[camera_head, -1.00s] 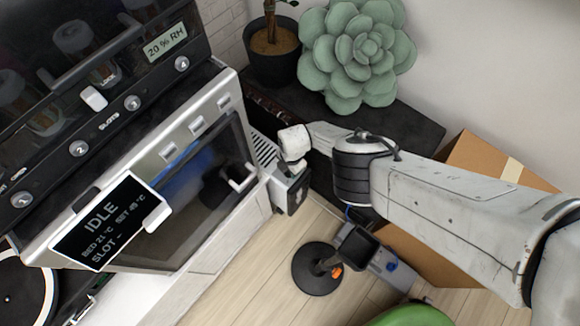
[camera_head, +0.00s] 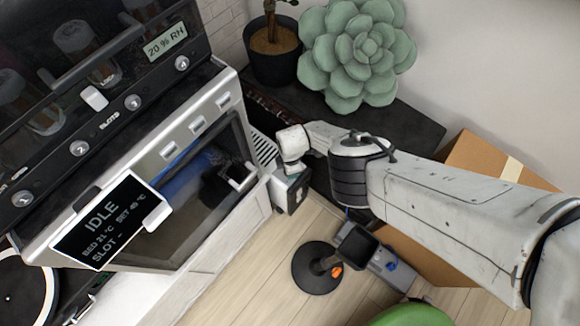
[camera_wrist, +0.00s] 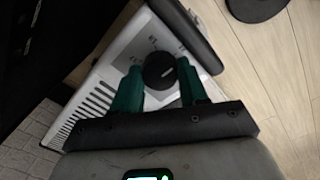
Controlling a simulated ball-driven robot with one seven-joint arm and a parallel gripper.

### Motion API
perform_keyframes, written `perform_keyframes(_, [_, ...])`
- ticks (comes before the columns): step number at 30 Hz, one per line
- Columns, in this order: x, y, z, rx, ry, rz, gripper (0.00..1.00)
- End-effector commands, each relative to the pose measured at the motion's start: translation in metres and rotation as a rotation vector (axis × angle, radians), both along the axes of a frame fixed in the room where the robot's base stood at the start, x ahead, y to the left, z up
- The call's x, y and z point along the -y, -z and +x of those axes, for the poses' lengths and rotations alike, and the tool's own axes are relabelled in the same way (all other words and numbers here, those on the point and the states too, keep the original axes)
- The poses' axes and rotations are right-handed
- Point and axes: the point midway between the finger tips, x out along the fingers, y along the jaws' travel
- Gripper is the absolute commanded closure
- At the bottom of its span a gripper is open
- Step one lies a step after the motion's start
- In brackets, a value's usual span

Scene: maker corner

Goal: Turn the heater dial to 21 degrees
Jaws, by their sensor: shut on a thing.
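The heater (camera_wrist: 111,64) is a white box with dark vent slots, and in the head view its vented top (camera_head: 262,148) shows beside the oven-like machine. In the head view my gripper (camera_head: 289,188) is at the heater's front, and the dial is hidden there.
A machine with an IDLE display (camera_head: 103,222) stands to the left. A cardboard box (camera_head: 478,160), a dark round-based stand (camera_head: 314,268) and a green object (camera_head: 408,316) lie right and below. A potted plant (camera_head: 272,55) and succulent (camera_head: 362,50) are behind. Wooden floor is partly clear.

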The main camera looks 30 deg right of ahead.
Motion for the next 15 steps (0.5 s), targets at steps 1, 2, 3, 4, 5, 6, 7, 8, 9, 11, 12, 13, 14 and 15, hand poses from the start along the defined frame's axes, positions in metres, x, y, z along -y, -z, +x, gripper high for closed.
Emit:
perform_keyframes(1, [0.0006, -0.0003, 0.0012, 0.004, 0.0, -0.002, 0.88])
perform_keyframes(2, [0.0006, -0.0003, 0.0012, 0.004, 0.0, -0.002, 0.88])
perform_keyframes(3, [0.0006, -0.0003, 0.0012, 0.004, 0.0, -0.002, 0.88])
perform_keyframes(4, [0.0006, -0.0003, 0.0012, 0.004, 0.0, -0.002, 0.88])
perform_keyframes(5, [0.0006, -0.0003, 0.0012, 0.004, -0.001, -0.002, 0.88])
perform_keyframes(6, [0.0006, -0.0003, 0.0012, 0.004, -0.001, -0.001, 0.88])
perform_keyframes(7, [0.0006, -0.0003, 0.0012, 0.004, -0.001, -0.001, 0.55])
perform_keyframes(8, [0.0006, -0.0003, 0.0012, 0.004, -0.001, -0.001, 0.52])
perform_keyframes(9, [0.0006, -0.0003, 0.0011, 0.003, -0.001, -0.001, 0.48])
perform_keyframes(11, [0.0005, -0.0003, 0.0009, 0.003, -0.001, -0.001, 0.43])
perform_keyframes(12, [0.0005, -0.0003, 0.0008, 0.002, -0.001, 0.0, 0.39])
perform_keyframes(13, [0.0004, -0.0001, 0.0006, 0.002, -0.001, 0.0, 0.36])
perform_keyframes(14, [0.0003, -0.0001, 0.0005, 0.002, -0.002, -0.001, 0.33])
perform_keyframes(15, [0.0003, -0.0001, 0.0004, 0.001, -0.002, 0.0, 0.32])
